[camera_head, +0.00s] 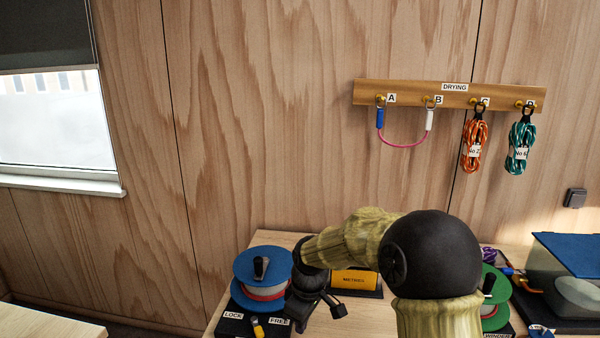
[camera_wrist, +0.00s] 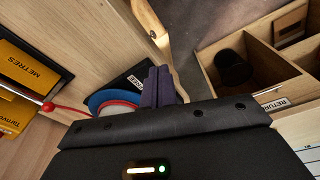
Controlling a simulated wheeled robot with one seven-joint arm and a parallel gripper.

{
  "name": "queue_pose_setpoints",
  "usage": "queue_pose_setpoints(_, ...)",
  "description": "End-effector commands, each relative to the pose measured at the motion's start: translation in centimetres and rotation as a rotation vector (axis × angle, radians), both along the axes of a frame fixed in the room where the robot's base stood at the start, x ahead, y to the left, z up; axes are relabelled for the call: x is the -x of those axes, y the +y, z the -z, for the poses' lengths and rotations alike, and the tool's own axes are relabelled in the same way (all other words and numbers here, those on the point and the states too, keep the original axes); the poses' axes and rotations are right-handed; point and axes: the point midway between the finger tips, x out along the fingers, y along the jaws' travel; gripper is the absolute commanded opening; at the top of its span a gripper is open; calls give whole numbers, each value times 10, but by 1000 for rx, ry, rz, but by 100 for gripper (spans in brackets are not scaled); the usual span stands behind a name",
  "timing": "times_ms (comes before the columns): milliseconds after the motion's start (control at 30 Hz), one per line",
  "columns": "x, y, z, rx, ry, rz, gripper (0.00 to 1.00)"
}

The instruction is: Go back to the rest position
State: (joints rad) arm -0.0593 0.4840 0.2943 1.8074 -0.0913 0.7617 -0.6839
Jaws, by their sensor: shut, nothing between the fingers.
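My gripper (camera_head: 302,322) is shut and empty in the head view, low at the front of the bench, just right of the blue reel. In the wrist view its two dark fingers (camera_wrist: 158,86) are together with nothing between them. My arm's forearm and large black joint cover the middle of the bench and part of what stands there.
The blue reel (camera_head: 250,263) and a green reel (camera_head: 497,290) stand on the bench, with the yellow METRES box (camera_head: 354,281) between. A DRYING rail (camera_head: 440,92) holds a pink cord and two rope coils. A compartment tray (camera_wrist: 263,72) marked RETURN shows in the wrist view.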

Motion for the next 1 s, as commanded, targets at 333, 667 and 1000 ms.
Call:
queue_pose_setpoints(333,99,-100,-9,-6,-51,612,0)
queue_pose_setpoints(667,180,-149,-4,-71,-84,1047,0)
queue_pose_setpoints(1000,182,-149,-3,-73,-83,1061,16)
